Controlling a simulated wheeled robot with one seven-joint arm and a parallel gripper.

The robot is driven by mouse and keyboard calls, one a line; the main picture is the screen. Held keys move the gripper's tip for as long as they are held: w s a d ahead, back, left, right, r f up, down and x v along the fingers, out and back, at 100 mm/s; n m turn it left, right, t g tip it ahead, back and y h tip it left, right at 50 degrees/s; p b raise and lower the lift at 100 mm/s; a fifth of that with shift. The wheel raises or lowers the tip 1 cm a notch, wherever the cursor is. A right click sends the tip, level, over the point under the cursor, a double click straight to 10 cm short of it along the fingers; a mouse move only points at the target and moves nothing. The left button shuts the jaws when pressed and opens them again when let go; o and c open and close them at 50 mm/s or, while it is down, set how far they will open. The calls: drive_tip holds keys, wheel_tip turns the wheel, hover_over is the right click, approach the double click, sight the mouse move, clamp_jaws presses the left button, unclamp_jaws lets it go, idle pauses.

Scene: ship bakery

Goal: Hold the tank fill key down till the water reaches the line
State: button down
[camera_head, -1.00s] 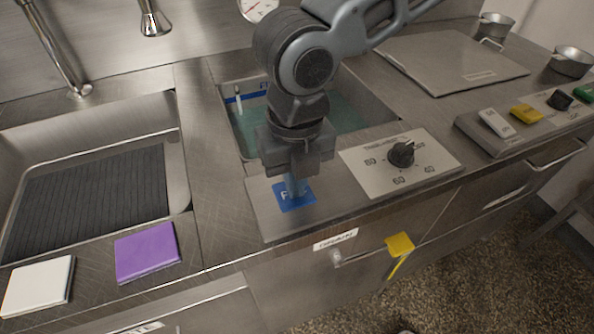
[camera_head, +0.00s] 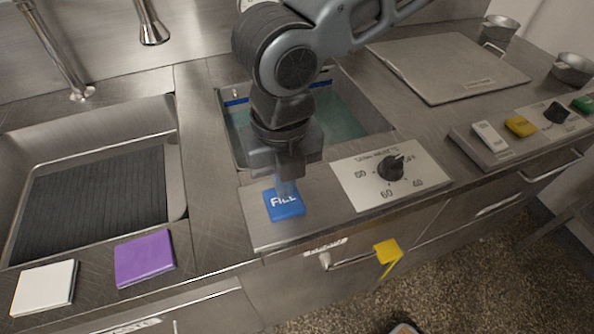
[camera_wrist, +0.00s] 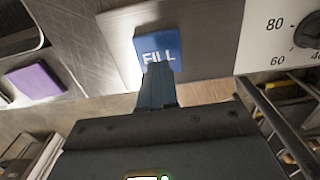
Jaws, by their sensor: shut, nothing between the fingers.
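The blue FILL key (camera_head: 284,206) is on the metal panel in front of the water tank and stands a little proud of it. In the wrist view the key (camera_wrist: 158,47) is just beyond my fingertips. My gripper (camera_head: 287,188) is shut and empty, pointing down over the key's back part; I cannot tell whether the tips touch it. The tank holds greenish water (camera_head: 340,115). A blue line (camera_head: 236,102) runs along the tank's back wall, with the water surface close below or at it. My arm hides the middle of the tank.
A dial plate (camera_head: 362,185) with a black knob (camera_head: 391,167) lies right of the key. Purple (camera_head: 145,258) and white (camera_head: 44,288) pads lie at left, by an empty sink (camera_head: 180,190). A yellow tag (camera_head: 387,250) hangs on the front handle.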

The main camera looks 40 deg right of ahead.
wheel_tip(320, 180, up, 10)
drive_tip(key=shift+r+b, duration=0.15)
drive_tip(key=shift+b, duration=0.15)
drive_tip(key=shift+w, duration=0.1)
idle(0.4)
